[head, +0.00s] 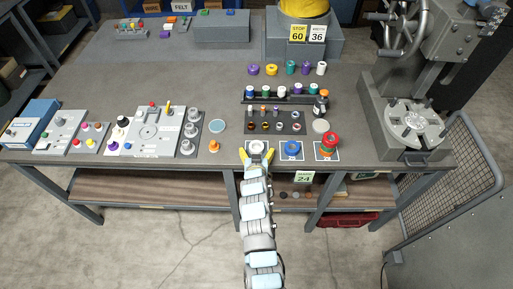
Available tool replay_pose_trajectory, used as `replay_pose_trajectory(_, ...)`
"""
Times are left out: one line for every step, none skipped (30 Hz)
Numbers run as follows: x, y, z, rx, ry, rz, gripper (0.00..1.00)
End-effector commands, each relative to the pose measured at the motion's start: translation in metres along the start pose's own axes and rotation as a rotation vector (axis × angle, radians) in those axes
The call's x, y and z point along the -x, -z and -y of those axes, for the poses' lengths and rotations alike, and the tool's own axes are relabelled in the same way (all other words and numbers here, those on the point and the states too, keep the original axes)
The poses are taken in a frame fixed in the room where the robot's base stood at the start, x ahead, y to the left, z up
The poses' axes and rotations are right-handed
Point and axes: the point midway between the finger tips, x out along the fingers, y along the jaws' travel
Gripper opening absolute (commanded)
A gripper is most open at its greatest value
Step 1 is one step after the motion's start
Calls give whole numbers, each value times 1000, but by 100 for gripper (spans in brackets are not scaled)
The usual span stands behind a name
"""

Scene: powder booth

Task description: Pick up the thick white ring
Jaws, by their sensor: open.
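The thick white ring (256,146) shows at the table's front edge, left of a blue ring. My gripper (257,154) is open, with one yellow fingertip on each side of the white ring in the picture. I cannot tell how high the fingers are above the table or whether they touch the ring. My wrist hides what lies just in front of the ring.
Close on the right are the blue ring (292,148) on a card and a red-topped ring stack (329,140). Behind stands a dark rack (282,117) of small parts. An orange knob-like piece (214,146) stands on the left. A grey machine (408,125) bounds the right.

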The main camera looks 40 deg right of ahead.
Motion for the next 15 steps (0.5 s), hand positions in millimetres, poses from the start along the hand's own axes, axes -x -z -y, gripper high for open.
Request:
replay_pose_trajectory(-5, 0, 0, -1, 0, 2, 94)
replay_pose_trajectory(-7, 0, 1, 0, 0, 1, 94)
replay_pose_trajectory(-10, 2, 1, 0, 0, 0, 94)
replay_pose_trajectory(-12, 2, 2, 0, 0, 0, 94)
replay_pose_trajectory(-15, 2, 1, -1, 0, 0, 94)
replay_pose_trajectory(-19, 1, 0, 0, -2, 1, 94)
replay_pose_trajectory(-21, 0, 0, 1, -2, 2, 94)
replay_pose_trajectory(-24, 0, 0, 1, -2, 3, 94)
replay_pose_trajectory(-26, 0, 0, 0, -2, 2, 94)
replay_pose_trajectory(-27, 0, 1, 0, -1, 1, 94)
replay_pose_trajectory(-29, 0, 1, 1, -1, 0, 94)
replay_pose_trajectory(-30, 1, 1, 1, -1, 0, 94)
replay_pose_trajectory(-31, 1, 1, 1, 0, -1, 94)
replay_pose_trajectory(-32, 1, 1, 1, 0, -1, 94)
replay_pose_trajectory(-32, 1, 1, 1, 0, -1, 94)
